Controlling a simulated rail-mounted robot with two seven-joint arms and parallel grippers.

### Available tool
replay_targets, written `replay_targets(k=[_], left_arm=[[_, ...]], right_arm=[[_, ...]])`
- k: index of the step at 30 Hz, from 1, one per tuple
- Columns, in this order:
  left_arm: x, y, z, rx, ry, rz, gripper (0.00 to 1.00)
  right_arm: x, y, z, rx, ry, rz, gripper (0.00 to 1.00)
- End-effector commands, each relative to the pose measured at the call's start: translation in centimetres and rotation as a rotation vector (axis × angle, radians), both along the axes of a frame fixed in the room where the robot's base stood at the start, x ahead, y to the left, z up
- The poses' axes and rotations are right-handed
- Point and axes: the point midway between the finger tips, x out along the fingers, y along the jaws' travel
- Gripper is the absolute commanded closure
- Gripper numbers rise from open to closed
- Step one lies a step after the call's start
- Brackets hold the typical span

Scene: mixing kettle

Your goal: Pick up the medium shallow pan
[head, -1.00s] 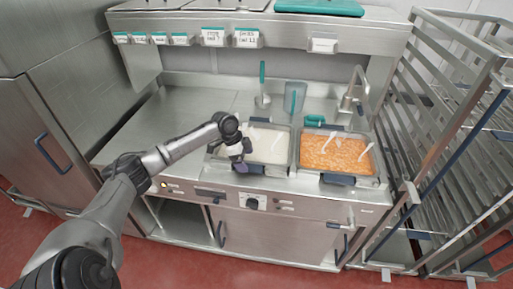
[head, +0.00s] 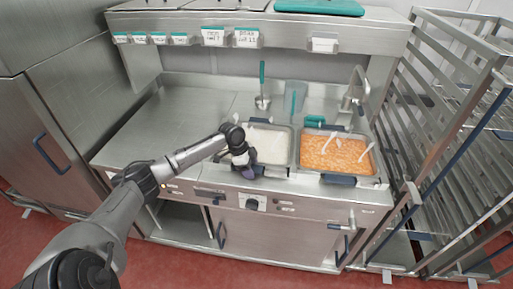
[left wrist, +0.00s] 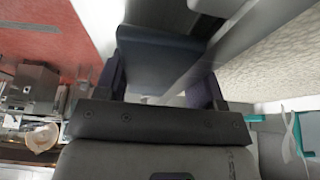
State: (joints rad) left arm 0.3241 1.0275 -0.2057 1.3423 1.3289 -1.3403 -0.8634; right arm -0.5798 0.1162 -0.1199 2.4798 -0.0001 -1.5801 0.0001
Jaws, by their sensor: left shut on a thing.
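Two shallow metal pans sit side by side in the counter. The left pan (head: 292,152) holds a white, grainy food, and the right pan (head: 376,165) holds an orange food. Which one is the medium pan I cannot tell by name. My left gripper (head: 249,166) is at the front edge of the white-filled pan, shut on its dark blue handle. In the left wrist view the handle (left wrist: 160,65) lies between the two dark fingers, with the white food at the upper right. The gripper hides most of this handle in the head view. My right gripper is not in view.
A ladle with a teal handle (head: 262,80) and a clear jug (head: 294,97) stand behind the pans. A tap (head: 354,90) is at the back right. A rack (head: 440,130) stands close on the right. The counter's left side (head: 170,120) is clear.

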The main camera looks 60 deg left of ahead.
Motion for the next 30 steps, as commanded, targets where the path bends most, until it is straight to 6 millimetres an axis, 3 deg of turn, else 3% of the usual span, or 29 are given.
replay_targets(k=[2,17,30], left_arm=[[-0.01,-0.01,0.0,-0.001,0.001,0.0,0.52],[-0.02,-0.03,-0.02,-0.002,0.002,0.0,1.0],[0.08,0.05,0.96,-0.001,-0.003,0.001,1.0]], right_arm=[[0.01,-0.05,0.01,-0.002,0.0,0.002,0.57],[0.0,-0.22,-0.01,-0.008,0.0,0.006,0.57],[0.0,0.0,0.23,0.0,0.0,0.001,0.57]])
